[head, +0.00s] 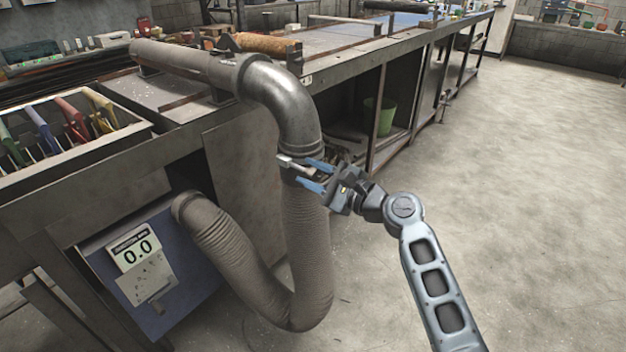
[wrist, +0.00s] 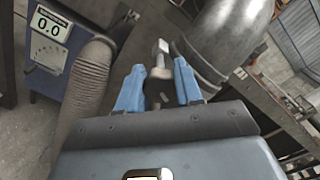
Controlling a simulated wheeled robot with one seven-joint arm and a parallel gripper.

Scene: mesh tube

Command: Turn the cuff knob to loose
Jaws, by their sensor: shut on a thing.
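The cuff knob (wrist: 160,62) is a small pale metal T-shaped piece on a dark stem, at the joint between the steel elbow pipe (head: 288,98) and the grey ribbed hose (head: 308,240). My gripper (head: 314,175) reaches this joint from the right. In the wrist view, the blue fingers of my gripper (wrist: 159,88) stand on either side of the knob's stem, shut on the knob. The hose hangs below the elbow in a U. The cuff band is mostly hidden behind the fingers, and I cannot read any loose or tight mark.
A blue box (head: 165,270) with a display reading 0.0 stands under the workbench (head: 190,130), at the hose's other end. A tray (head: 60,185) of coloured-handled tools is at the left. The concrete floor (head: 520,190) at the right is clear.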

